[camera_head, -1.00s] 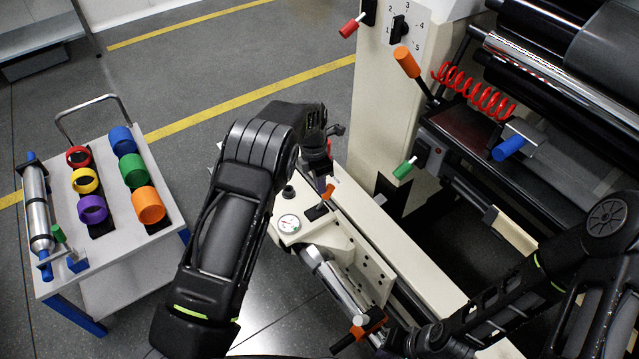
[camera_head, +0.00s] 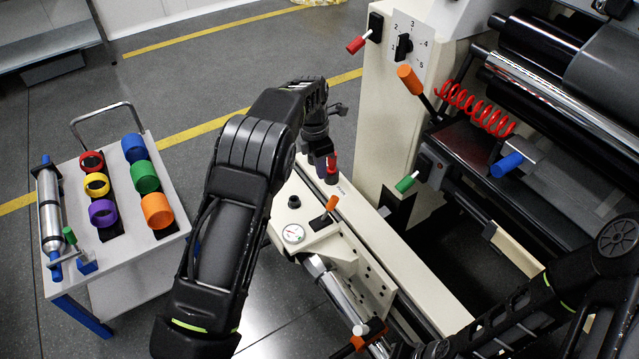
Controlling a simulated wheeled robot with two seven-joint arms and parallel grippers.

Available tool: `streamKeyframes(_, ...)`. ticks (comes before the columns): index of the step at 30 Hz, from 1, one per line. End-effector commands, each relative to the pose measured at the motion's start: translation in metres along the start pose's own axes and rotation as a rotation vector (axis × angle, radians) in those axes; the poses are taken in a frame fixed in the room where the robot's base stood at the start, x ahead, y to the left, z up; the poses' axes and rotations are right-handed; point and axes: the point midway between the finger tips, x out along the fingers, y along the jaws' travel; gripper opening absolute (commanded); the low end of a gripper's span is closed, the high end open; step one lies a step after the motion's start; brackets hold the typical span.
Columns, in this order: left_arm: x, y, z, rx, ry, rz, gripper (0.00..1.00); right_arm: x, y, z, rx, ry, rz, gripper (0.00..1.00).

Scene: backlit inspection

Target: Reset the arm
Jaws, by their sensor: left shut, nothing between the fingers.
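My left arm (camera_head: 232,215) rises from the bottom of the head view and bends over toward the machine. Its gripper (camera_head: 327,178) points down above the far end of the cream machine bed (camera_head: 345,215); it is shut and holds nothing. A small red part (camera_head: 331,165) shows right beside the fingers; I cannot tell whether they touch. My right arm (camera_head: 520,310) comes in from the right at the lower edge, and its gripper is not in view.
The bed carries a gauge (camera_head: 293,233), an orange-tipped lever (camera_head: 331,203) and a black knob (camera_head: 294,201). The machine's rollers (camera_head: 560,85) and red coil (camera_head: 475,108) stand right. A cart (camera_head: 130,250) with coloured rings and a metal roller (camera_head: 50,210) stands left.

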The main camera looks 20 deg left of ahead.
Motion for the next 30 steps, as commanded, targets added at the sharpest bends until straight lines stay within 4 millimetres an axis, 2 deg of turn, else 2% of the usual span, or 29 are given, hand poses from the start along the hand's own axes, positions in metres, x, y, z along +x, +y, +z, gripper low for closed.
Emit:
streamKeyframes(6, -0.013, 0.001, 0.005, 0.0, 0.002, -0.001, 0.0, -0.001, 0.0, 0.0, 0.0, 0.0, 0.0, 0.0)
streamKeyframes(22, -0.01, 0.0, 0.002, 0.01, 0.003, -0.003, 0.0, -0.002, -0.001, 0.0, 0.0, 0.0, 0.0, 0.0)
streamKeyframes(26, 0.01, -0.006, -0.008, 0.092, 0.001, -0.015, 0.0, -0.006, -0.002, 0.0, 0.0, 0.0, 0.0, 0.0)
streamKeyframes(30, 0.057, -0.03, -0.033, 0.315, -0.011, -0.036, 0.0, -0.017, -0.007, 0.0, 0.001, 0.0, 0.0, 0.0)
